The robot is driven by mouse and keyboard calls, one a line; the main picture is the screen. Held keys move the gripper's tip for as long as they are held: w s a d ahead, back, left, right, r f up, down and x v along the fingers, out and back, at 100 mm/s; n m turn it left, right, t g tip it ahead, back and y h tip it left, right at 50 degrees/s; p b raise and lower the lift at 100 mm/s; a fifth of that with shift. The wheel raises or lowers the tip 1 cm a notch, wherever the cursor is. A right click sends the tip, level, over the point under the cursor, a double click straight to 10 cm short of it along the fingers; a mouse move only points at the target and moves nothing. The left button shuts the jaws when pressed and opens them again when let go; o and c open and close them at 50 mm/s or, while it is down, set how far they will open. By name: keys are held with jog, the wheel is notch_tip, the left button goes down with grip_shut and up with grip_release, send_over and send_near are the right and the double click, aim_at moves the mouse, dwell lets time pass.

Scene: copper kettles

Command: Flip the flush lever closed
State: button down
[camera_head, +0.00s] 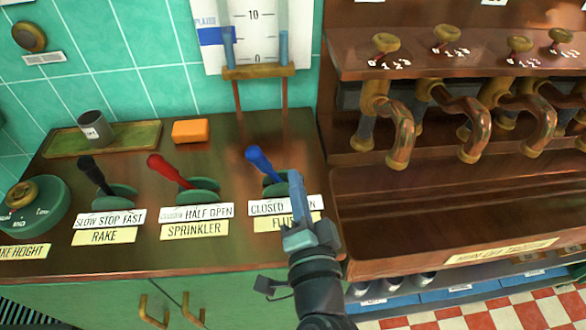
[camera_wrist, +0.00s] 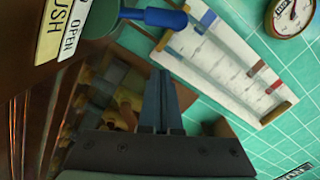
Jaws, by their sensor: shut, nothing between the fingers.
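The flush lever (camera_head: 262,163) has a blue handle on a round green base and leans up and to the left in the head view. Its FLUSH label and CLOSED/OPEN strip (camera_head: 268,207) lie in front of it, partly hidden by my gripper. My gripper (camera_head: 296,178) is shut and empty, with its fingertips just right of the lever's base. I cannot tell whether they touch it. In the wrist view the blue lever handle (camera_wrist: 165,17) is at the top, beyond and apart from the shut fingertips (camera_wrist: 160,75).
The red sprinkler lever (camera_head: 168,172) and black rake lever (camera_head: 92,172) stand to the left. An orange block (camera_head: 190,131) and grey cup (camera_head: 94,127) are behind. A gauge stand (camera_head: 258,71) is behind the flush lever. Copper pipes (camera_head: 400,140) and a wooden trough (camera_head: 440,220) are at right.

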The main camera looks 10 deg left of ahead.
jog(key=shift+b+v, duration=0.4)
jog(key=shift+v, duration=1.95)
jog(key=w+r+n+t+p, duration=0.1)
jog(key=w+r+n+p, duration=0.1)
jog(key=r, duration=0.7)
jog(key=w+r+n+t+p, duration=0.2)
jog(key=r, duration=0.7)
jog(key=s+d+r+n+t+h+p, duration=0.1)
jog(key=s+r+t+h+p, duration=0.1)
jog(key=r, duration=1)
jog(key=s+d+r+n+t+h+p, duration=0.1)
jog(key=s+d+r+t+h+p, duration=0.1)
jog(key=r, duration=1)
jog(key=s+d+r+n+t+h+p, duration=0.2)
jog(key=s+r+t+p, duration=0.1)
jog(key=r, duration=0.9)
jog(key=shift+r+t, duration=0.3)
jog(key=shift+t, duration=0.1)
jog(key=shift+s, duration=0.1)
